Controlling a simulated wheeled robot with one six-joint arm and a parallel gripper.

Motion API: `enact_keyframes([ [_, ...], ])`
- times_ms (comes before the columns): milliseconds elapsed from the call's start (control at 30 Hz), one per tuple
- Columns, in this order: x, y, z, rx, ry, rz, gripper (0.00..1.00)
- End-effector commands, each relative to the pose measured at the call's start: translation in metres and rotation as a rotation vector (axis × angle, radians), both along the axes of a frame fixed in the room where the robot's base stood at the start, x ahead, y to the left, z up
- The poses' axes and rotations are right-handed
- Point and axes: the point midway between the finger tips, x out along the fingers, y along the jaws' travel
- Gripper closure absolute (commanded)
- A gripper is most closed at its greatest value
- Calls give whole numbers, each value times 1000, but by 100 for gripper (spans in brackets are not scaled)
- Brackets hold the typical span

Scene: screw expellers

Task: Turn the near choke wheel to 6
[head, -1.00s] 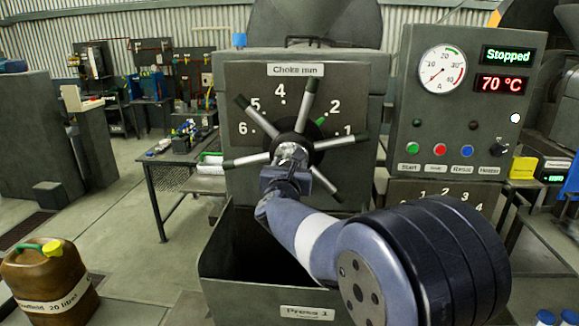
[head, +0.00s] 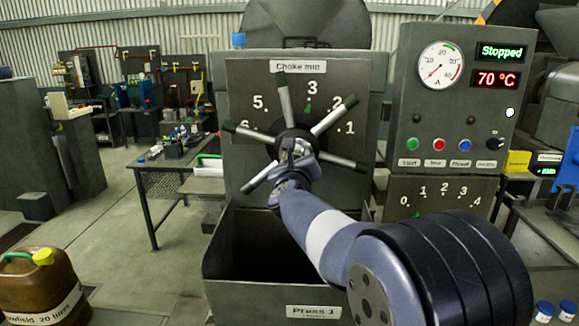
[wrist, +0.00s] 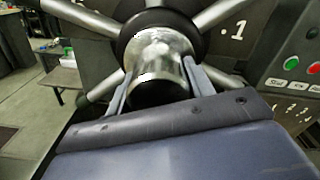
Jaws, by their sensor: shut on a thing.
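The near choke wheel (head: 332,120) has several grey spokes with dark tips around a dark hub, on the press's panel marked Choke mm (head: 352,75). Its green pointer mark (head: 308,107) stands at the 3. One spoke covers the 4 and another partly covers the 6; 5, 2 and 1 are readable. My gripper (head: 293,150) is at the wheel's centre. In the wrist view its fingers (wrist: 158,82) lie on either side of the shiny metal hub (wrist: 160,50) and are shut on it.
An open dark bin marked Press 1 (head: 314,311) is below the wheel. The control panel (head: 440,110) on the right reads Stopped and 70 °C. A scale from 0 to 4 (head: 443,188) sits below it. A brown jug (head: 42,290) stands at lower left, a workbench (head: 165,165) behind.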

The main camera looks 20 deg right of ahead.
Motion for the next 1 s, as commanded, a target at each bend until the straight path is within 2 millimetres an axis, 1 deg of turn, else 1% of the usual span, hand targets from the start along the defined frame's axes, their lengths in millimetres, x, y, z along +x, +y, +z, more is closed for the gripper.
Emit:
enact_keyframes([
  [1000,0,1,2,-919,301,3,91],
])
